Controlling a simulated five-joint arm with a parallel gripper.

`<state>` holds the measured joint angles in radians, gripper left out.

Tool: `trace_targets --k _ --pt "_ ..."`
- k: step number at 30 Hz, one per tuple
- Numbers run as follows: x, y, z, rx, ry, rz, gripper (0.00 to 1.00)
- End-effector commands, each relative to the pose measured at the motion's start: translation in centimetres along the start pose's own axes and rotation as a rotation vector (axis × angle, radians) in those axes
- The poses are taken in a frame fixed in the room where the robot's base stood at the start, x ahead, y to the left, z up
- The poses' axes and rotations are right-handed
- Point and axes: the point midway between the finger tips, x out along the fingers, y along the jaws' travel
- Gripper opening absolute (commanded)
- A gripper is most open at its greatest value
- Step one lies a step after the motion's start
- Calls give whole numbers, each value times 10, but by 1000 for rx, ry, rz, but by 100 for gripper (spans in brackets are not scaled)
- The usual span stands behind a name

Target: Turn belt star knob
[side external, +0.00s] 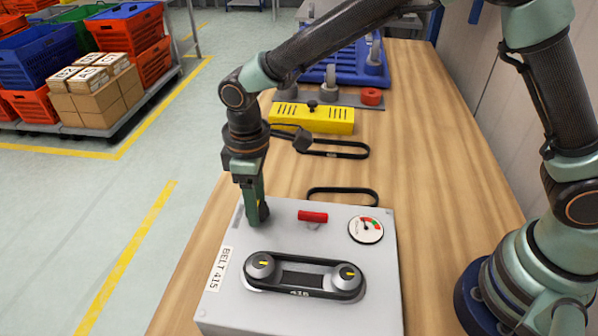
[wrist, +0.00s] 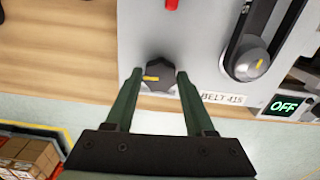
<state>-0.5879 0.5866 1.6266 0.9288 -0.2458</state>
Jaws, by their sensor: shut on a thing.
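The star knob (wrist: 158,77) is dark with a yellow pointer mark, and sits on the grey panel box labelled BELT 415 (side external: 300,236). In the wrist view the knob lies between the fingers of my gripper (wrist: 157,80), with the yellow mark lying roughly level. In the side view my gripper (side external: 256,212) points down at the box's far left corner, around the knob, which is mostly hidden by the fingers. My gripper is shut on the star knob. The small belt with two pulleys (side external: 304,275) is on the box front.
A red handle (side external: 313,216) and a round gauge (side external: 366,229) are on the box. A black belt loop (side external: 343,192) lies behind it. A yellow guard (side external: 312,118) stands farther back. An OFF display (wrist: 284,106) shows in the wrist view. The table is clear to the right.

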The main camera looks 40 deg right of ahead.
Motion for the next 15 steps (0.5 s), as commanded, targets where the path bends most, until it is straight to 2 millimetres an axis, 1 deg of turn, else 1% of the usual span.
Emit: trace_targets --k 15 --pt "-1 0 0 491 1 0 0"
